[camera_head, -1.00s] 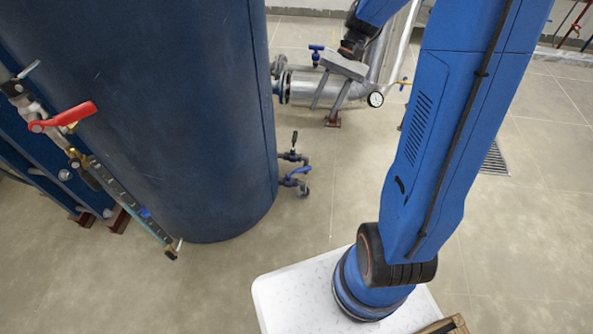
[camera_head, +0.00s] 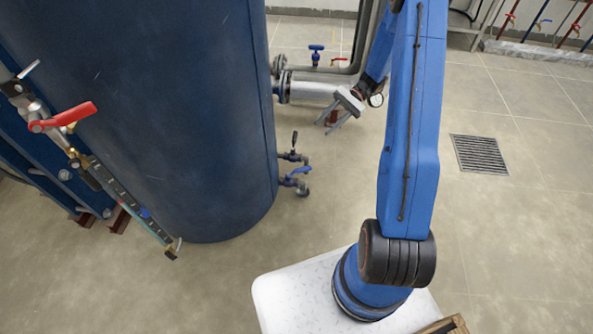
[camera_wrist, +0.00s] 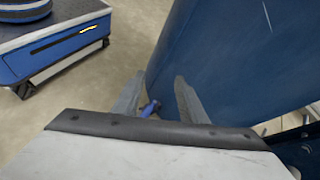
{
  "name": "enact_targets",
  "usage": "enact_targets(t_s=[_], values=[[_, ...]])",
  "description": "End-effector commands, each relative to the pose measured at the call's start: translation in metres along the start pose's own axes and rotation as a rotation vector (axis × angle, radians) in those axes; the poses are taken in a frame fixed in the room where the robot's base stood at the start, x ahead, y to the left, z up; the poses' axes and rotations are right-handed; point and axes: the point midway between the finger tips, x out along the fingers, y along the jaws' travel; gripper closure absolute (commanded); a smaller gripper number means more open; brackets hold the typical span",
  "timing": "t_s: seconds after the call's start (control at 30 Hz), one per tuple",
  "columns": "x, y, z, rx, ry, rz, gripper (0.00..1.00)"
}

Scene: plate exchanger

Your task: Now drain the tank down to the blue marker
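The tank (camera_head: 150,110) is the large dark blue cylinder at the left in the head view. A slanted sight gauge (camera_head: 115,190) stands at its left, with a small blue marker (camera_head: 145,213) near its lower end; I cannot make out the liquid level. A blue-handled valve (camera_head: 299,171) sits low at the tank's right side, below a black-handled one (camera_head: 294,140). My gripper (camera_head: 325,126) is open and empty, right of and above these valves, apart from them. In the wrist view its fingers (camera_wrist: 157,85) are spread, with a small blue handle (camera_wrist: 151,107) visible beyond them.
A red-handled valve (camera_head: 64,117) tops the gauge. A floor drain grate (camera_head: 479,154) lies at the right. The floor around the low valves is clear.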

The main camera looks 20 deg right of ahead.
Motion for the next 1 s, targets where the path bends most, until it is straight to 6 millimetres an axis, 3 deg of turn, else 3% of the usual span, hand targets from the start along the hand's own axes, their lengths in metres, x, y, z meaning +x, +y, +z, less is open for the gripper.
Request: enact_targets(t_s=[0.1,0.7,1.0], values=[[0.005,0.007,-0.035,0.050,-0.056,-0.048,0.62],[0.043,0.056,-0.191,0.267,-0.319,-0.302,0.62],[0.061,0.078,-0.234,0.325,-0.395,-0.385,0.62]])
